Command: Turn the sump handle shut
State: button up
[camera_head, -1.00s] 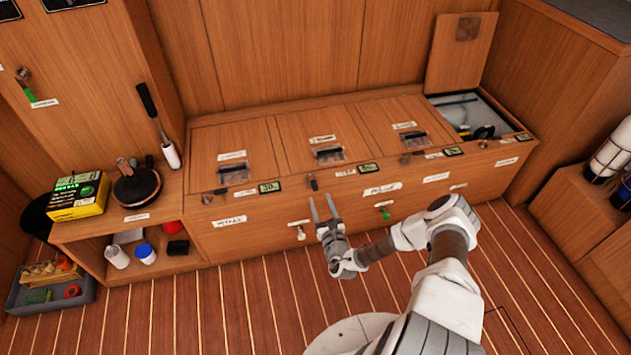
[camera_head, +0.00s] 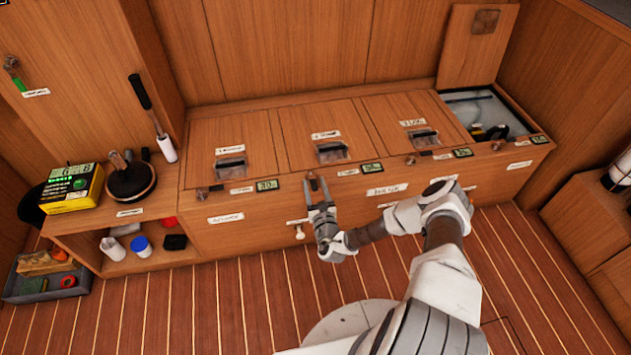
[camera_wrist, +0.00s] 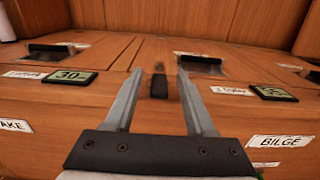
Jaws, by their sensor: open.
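My gripper (camera_head: 318,186) is open, its fingers pointing at the upper front edge of the wooden locker bench (camera_head: 240,240). It also shows in the wrist view (camera_wrist: 156,76). A small dark handle (camera_wrist: 159,84) with a metal end stands between the two fingers in the wrist view, with a gap on each side. I cannot tell whether the fingertips reach around it. Similar small handles sit along the same edge, at the left (camera_head: 202,193) and to the right (camera_head: 411,159). No label that I can read says sump.
A BILGE label (camera_wrist: 281,141) and small green displays (camera_wrist: 70,77) line the bench front. A white knob (camera_head: 300,232) sits below my gripper. Lids with dark recessed pulls (camera_head: 332,151) cover the top; one compartment (camera_head: 490,112) stands open at right. Floor in front is clear.

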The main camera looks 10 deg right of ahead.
jog(key=shift+w, duration=0.3)
jog(key=shift+c, duration=0.2)
grip_shut()
dwell(1.3)
